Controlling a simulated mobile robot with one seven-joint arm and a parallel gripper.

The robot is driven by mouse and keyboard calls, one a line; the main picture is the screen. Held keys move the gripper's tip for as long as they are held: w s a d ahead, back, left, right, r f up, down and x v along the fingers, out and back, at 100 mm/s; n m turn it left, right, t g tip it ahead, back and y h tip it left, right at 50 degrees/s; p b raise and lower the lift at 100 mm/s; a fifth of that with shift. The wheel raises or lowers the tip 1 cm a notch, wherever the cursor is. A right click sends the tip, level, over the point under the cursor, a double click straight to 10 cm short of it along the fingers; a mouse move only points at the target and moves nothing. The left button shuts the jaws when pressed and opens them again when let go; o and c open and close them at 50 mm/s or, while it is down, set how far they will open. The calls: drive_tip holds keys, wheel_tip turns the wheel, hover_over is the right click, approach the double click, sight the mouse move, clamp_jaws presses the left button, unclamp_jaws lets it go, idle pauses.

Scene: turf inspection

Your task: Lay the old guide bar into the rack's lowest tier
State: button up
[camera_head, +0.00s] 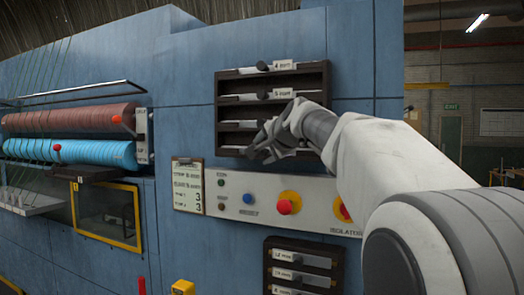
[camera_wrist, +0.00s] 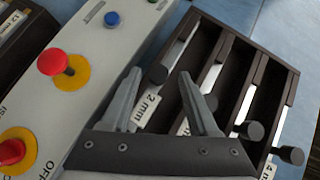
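The dark rack (camera_head: 221,110) is on the blue machine front, its tiers one above the other; it also shows turned on its side in the wrist view (camera_wrist: 262,72). A pale guide bar (camera_wrist: 178,48) with a dark knob and a "2 mm" label lies in the lowest tier, the leftmost one in the wrist view. I cannot tell from markings whether it is the old one. My gripper (camera_head: 258,150) is in front of the lowest tier. In the wrist view its fingers (camera_wrist: 159,76) are spread, with the knob showing between them and gaps on both sides.
Other knobbed bars lie in the upper tiers, including the "4 mm" bar (camera_head: 268,66). Below the rack runs a control panel (camera_head: 262,205) with a red button (camera_head: 284,207). A second, lower rack (camera_head: 269,262) holds labelled bars. Red and blue rollers (camera_head: 70,155) are at left.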

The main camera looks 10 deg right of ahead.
drive_tip(key=shift+f, duration=0.1)
drive_tip(key=b+v, duration=0.3)
drive_tip(key=v, duration=1.4)
drive_tip(key=shift+s, duration=0.2)
drive_tip(key=s+a+f+n+g, duration=0.1)
drive_tip(key=s+f+n+g, duration=0.2)
drive_tip(key=s+f, duration=0.4)
drive_tip(key=s+a+f+n+g+h, duration=0.1)
drive_tip(key=s+f+n, duration=0.4)
drive_tip(key=f, duration=1.4)
drive_tip(key=s+a+f+n+g, duration=0.2)
drive_tip(key=s+f+n+g, duration=0.2)
drive_tip(key=s+f, duration=0.7)
drive_tip(key=shift+a+f+n+g+h, duration=0.15)
drive_tip(key=shift+f+n+g, duration=0.05)
drive_tip(key=shift+f, duration=0.5)
drive_tip(key=shift+a+f+n+g+h, duration=0.15)
drive_tip(key=shift+a+f+n+g, duration=0.05)
drive_tip(key=shift+f, duration=0.45)
